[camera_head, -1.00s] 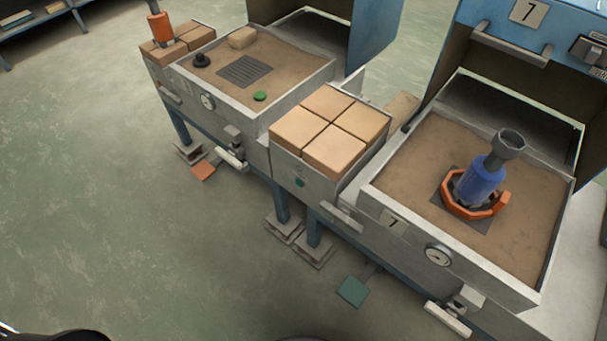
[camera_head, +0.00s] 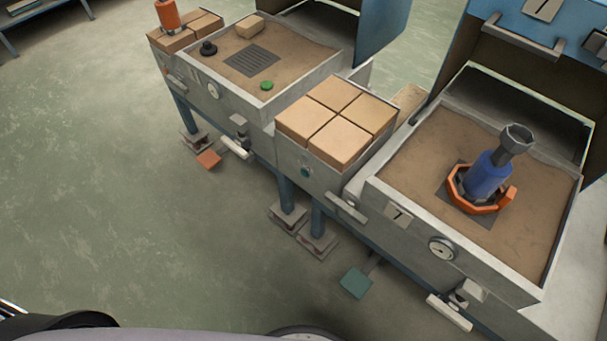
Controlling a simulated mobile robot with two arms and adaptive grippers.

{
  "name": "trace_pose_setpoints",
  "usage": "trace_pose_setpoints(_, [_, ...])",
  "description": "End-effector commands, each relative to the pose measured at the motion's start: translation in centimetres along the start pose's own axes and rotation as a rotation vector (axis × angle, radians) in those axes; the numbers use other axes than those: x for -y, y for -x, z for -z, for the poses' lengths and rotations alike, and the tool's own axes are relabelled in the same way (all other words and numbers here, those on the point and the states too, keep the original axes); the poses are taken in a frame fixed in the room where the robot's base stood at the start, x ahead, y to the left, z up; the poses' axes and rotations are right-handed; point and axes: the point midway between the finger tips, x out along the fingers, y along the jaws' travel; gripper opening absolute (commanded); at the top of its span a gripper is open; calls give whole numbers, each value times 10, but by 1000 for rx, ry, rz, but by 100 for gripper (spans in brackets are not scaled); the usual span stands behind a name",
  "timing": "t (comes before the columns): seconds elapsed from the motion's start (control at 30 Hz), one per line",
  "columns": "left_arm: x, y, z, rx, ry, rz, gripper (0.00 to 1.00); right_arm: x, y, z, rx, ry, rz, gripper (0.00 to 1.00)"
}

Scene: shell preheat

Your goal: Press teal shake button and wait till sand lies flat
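A small round teal button (camera_head: 306,172) sits on the front face of the grey housing below the block of tan bricks, between the two sand boxes. The right sand box holds brown sand (camera_head: 428,150), with slight unevenness along its edges. A blue and grey tool (camera_head: 489,175) stands tilted in an orange ring (camera_head: 462,200) on that sand. The left sand box holds sand (camera_head: 295,60) with a grey grate, a tan block, a black knob and a green disc on it. Neither of my grippers is in view.
Tan bricks (camera_head: 338,140) top the middle housing. A teal pedal (camera_head: 356,283) and an orange pedal (camera_head: 208,159) stick out near the floor. White handles (camera_head: 449,312) jut from the fronts. A blue hood (camera_head: 530,30) stands open behind the right box. The floor at left is clear.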

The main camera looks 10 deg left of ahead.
Motion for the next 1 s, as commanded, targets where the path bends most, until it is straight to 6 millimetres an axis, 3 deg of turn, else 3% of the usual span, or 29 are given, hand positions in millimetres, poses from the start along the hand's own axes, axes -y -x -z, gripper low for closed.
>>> trace_pose_setpoints(0.6, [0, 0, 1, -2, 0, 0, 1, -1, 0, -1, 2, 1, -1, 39])
trace_pose_setpoints(1.0, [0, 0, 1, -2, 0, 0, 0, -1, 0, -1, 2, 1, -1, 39])
